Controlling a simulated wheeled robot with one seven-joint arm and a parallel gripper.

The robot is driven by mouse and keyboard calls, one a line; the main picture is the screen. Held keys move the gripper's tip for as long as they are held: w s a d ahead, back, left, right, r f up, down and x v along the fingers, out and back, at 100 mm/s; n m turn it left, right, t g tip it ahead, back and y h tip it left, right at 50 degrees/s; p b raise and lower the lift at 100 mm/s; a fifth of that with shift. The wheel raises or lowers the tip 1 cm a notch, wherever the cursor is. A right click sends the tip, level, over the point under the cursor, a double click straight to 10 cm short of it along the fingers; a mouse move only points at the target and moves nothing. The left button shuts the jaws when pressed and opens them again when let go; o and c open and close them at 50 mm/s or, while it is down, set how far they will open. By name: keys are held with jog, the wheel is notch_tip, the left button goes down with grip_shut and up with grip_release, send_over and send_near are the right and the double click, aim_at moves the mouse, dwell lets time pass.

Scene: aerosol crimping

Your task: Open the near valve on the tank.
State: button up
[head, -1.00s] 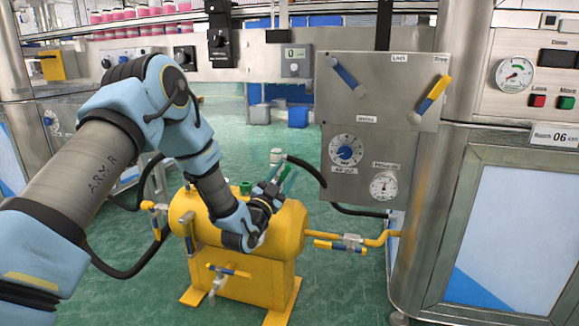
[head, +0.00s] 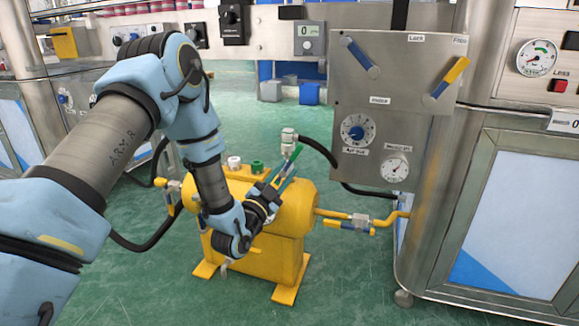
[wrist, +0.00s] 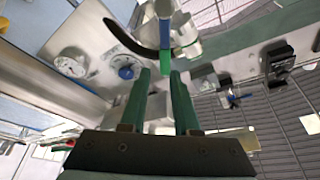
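The yellow tank (head: 287,262) stands on the green floor in the head view. A small part of the near valve (head: 227,264) shows at its front, below my wrist; my arm hides most of the valve, so its handle position cannot be told. My gripper (head: 291,160) is over the tank's upper right, pointing up and away from the near valve. In the wrist view its two green fingers (wrist: 160,75) stand apart with nothing seen held between them.
A side valve (head: 350,223) is on the pipe right of the tank, and another valve (head: 166,184) is at its left. A black hose (head: 318,148) runs behind the gripper to the steel panel (head: 410,105). Floor in front of the tank is clear.

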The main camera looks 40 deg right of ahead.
aim_at(292, 160)
jog(key=s+m+g+y, duration=0.1)
jog(key=m, duration=0.2)
jog(key=s+r+m+g+y+p, duration=0.1)
jog(key=m, duration=0.3)
jog(key=s+m+y+p, duration=0.1)
jog(key=s+m, duration=0.1)
jog(key=m, duration=0.2)
jog(key=shift+a+r+g, duration=0.2)
jog(key=shift+a+g, duration=0.2)
grip_shut()
jog(key=w+d+m+y+b, duration=0.1)
jog(key=w+d+m, duration=0.3)
jog(key=d+m, duration=0.1)
jog(key=shift+w+d+r+m+y, duration=0.15)
jog(key=shift+w+d+m+y, duration=0.15)
jog(key=shift+d+m, duration=0.15)
jog(key=shift+w, duration=0.1)
jog(key=shift+w+a+r+n, duration=0.15)
jog(key=shift+n, duration=0.2)
